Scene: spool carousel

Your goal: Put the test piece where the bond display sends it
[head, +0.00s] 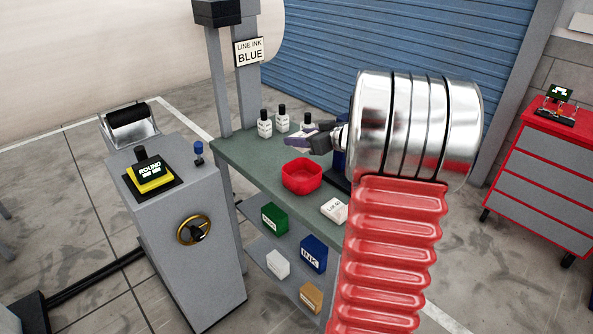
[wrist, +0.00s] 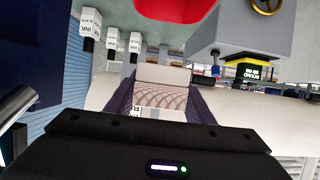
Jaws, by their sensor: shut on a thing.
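My gripper (head: 318,140) is above the green bench top at the back, beside the ink bottles. In the wrist view its dark purple fingers are shut on a pale piece with a pinkish criss-cross pattern (wrist: 160,97), which I take for the test piece. In the head view the piece is small and mostly hidden by the fingers. A yellow-framed display (head: 150,171) on the grey console reads "ROUND" with a smaller line I cannot read. A small dark display (head: 558,92) stands on the red cabinet at right; its lit pattern is unclear.
On the bench (head: 240,150) are a red tray (head: 302,176), several ink bottles (head: 265,123) and a white box (head: 334,210). The shelf below holds green, blue, white and orange boxes. A red cabinet (head: 545,125) stands at right.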

